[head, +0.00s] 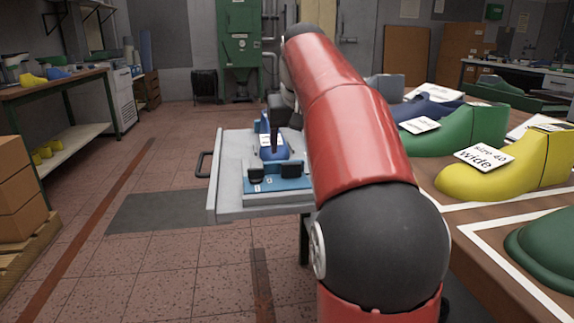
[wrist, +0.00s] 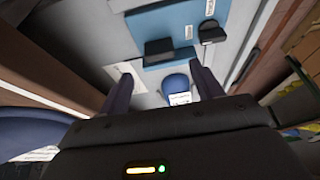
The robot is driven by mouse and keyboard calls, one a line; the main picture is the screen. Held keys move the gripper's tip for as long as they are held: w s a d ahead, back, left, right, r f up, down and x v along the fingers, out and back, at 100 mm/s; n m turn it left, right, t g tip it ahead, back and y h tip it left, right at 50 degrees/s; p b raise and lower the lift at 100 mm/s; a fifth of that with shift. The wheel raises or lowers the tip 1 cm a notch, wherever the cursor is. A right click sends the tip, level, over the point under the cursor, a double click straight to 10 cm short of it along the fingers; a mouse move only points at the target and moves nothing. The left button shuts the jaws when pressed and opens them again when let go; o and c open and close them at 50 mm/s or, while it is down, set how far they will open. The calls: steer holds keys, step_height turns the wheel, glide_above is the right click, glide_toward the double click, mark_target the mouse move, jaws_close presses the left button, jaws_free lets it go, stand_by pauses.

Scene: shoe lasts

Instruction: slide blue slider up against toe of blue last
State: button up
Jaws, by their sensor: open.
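The blue slider (head: 280,184) appears to be the flat blue plate on a grey tray, with a dark upright block (head: 291,170) and a black knob (head: 255,173). In the wrist view the slider plate (wrist: 178,22) lies ahead of my fingertips. The blue last (head: 273,152) lies behind it, partly hidden by my arm, its rounded toe towards the block. The toe shows in the wrist view (wrist: 175,84), between my open fingers, with a small gap to the block (wrist: 158,49). My gripper (wrist: 162,71) is open, with nothing visibly clamped.
The grey tray (head: 225,198) has a dark handle (head: 203,163) on its left. At right, a bench carries a yellow last (head: 500,182), a green last (head: 455,132) and another blue last (head: 428,107), with white labels. My red arm hides the middle.

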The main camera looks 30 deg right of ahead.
mark_target(292, 163)
steer(key=b+x, duration=0.1)
steer(key=x, duration=0.6)
steer(key=shift+f, duration=0.1)
steer(key=shift+c, duration=0.3)
